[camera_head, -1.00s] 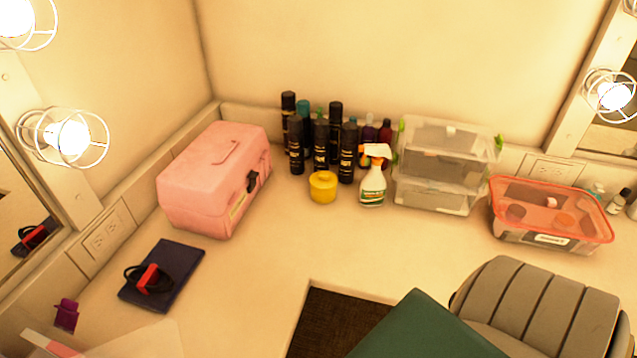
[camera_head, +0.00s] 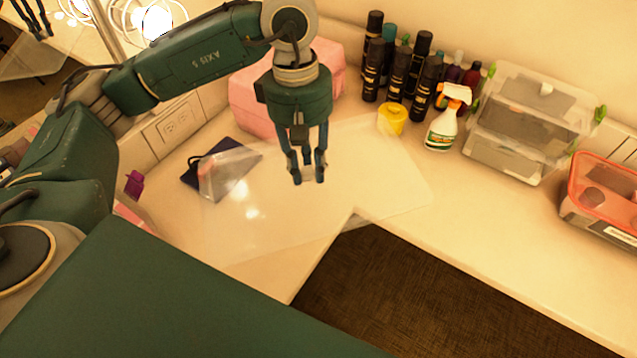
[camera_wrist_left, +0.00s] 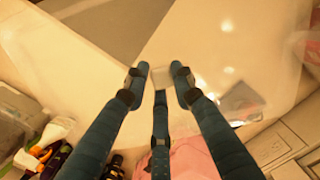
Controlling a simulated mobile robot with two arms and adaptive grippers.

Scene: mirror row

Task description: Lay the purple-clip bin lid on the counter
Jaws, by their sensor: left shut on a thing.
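The bin lid (camera_head: 375,175) is a large, clear, flat sheet in the head view. My left gripper (camera_head: 308,180) is shut on it near its middle, pointing down. The lid spreads over the counter (camera_head: 480,215), overlapping the dark notebook and the counter's inner corner. I cannot tell whether it touches the counter. In the left wrist view the fingers (camera_wrist_left: 160,82) close around a small clear grip on the lid (camera_wrist_left: 215,45). A purple clip (camera_head: 134,184) shows at the left, partly beside my arm; the bin there is mostly hidden. My right gripper is out of view.
A pink case (camera_head: 255,100) stands behind my gripper. Dark bottles (camera_head: 398,75), a yellow jar (camera_head: 392,119), a spray bottle (camera_head: 440,130) and a clear bin (camera_head: 510,145) line the back. A dark notebook (camera_head: 200,180) lies under the lid. The right counter front is clear.

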